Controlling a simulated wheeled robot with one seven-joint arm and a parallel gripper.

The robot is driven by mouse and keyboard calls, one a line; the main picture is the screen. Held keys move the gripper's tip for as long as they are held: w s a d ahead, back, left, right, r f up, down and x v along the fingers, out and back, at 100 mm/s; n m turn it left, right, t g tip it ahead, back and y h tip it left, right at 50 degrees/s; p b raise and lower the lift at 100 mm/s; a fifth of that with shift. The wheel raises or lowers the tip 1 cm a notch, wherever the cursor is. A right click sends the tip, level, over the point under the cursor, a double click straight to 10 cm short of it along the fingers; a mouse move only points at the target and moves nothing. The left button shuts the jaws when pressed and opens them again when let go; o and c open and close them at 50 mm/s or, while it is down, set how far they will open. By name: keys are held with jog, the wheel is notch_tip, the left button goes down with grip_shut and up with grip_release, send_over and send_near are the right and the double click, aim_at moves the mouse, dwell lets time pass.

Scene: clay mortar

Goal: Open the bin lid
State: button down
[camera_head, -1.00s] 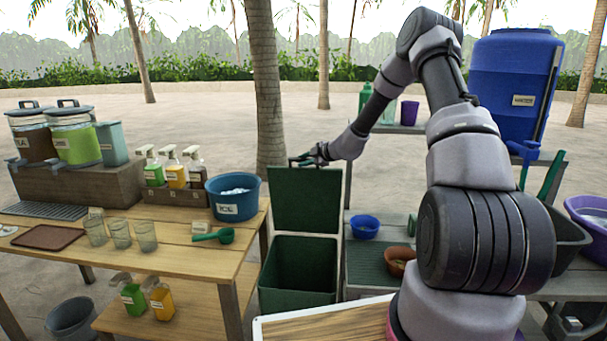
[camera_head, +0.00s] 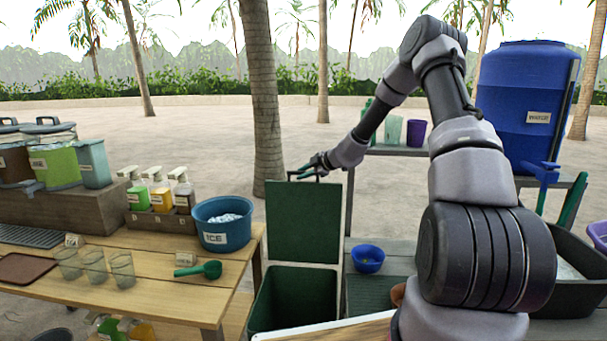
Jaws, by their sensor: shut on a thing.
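The green bin (camera_head: 290,302) stands on the ground between the wooden table and the grey bench, and its inside shows. Its green lid (camera_head: 302,222) stands raised upright at the back of the opening. My gripper (camera_head: 306,176) is at the lid's top edge, shut on the dark lid handle there. The fingers are small in the picture and the exact grip is partly hidden.
The wooden table (camera_head: 150,285) on the left carries a blue ice tub (camera_head: 223,224), a green scoop (camera_head: 199,269) and several glasses. A blue bowl (camera_head: 368,258) sits on the grey bench to the right. A wooden board (camera_head: 345,333) is in front of the bin.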

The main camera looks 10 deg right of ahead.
jog(key=c, duration=0.8)
grip_release()
jog(key=shift+s+f, duration=0.2)
jog(key=shift+f, duration=0.2)
jog(key=shift+c, duration=0.2)
jog(key=v, duration=1.1)
jog(key=shift+w+r, duration=0.2)
jog(key=shift+r, duration=0.05)
jog(key=s+a+r+n+g, duration=0.2)
jog(key=s+a+r+n, duration=0.2)
jog(key=s+r+n, duration=0.75)
jog(key=s+a+r+n+g, duration=0.1)
jog(key=s+a+r+n, duration=0.5)
jog(key=n, duration=1)
jog(key=s+d+r+n+h, duration=0.2)
jog(key=s+d+n, duration=0.2)
jog(key=s+n, duration=0.7)
jog(key=s+d+r+n+h, duration=0.2)
jog(key=s+d+n+h, duration=0.1)
jog(key=s+n, duration=0.8)
jog(key=shift+d+t, duration=0.3)
jog(key=shift+d, duration=0.15)
